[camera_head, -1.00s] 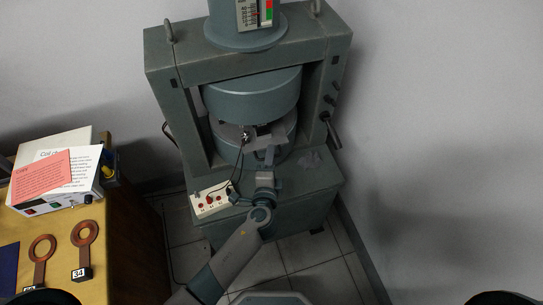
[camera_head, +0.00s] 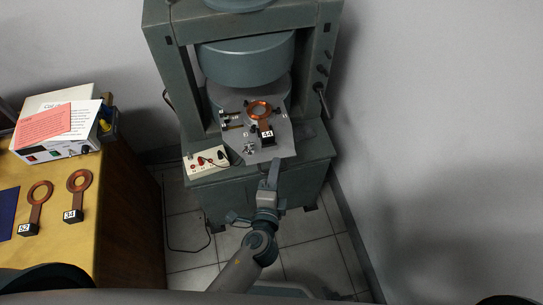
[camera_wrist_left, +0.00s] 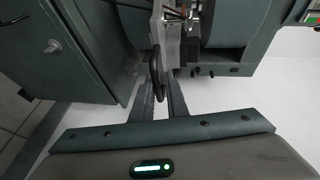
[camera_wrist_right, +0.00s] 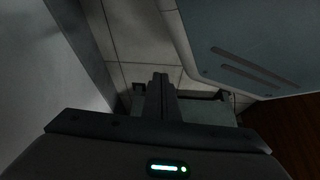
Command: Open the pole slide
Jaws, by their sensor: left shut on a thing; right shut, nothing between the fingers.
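The pole slide (camera_head: 281,143) is a grey plate projecting forward from the gap under the round upper pole (camera_head: 246,62) of the green magnet frame. A copper coil (camera_head: 259,110) with a block marked 44 (camera_head: 266,134) lies on it. My left gripper (camera_head: 273,165) is at the slide's front edge; in the left wrist view (camera_wrist_left: 160,92) it is shut on the dark looped handle (camera_wrist_left: 157,62). The handle is hidden in the head view. My right gripper (camera_wrist_right: 160,78) is shut and empty above the tiled floor, away from the slide.
A terminal box (camera_head: 206,160) with red sockets and a cable stands on the magnet base, left of the slide. A table (camera_head: 110,165) at left bears coils 52 (camera_head: 36,205) and 34 (camera_head: 77,192) and a white instrument (camera_head: 52,142) with papers.

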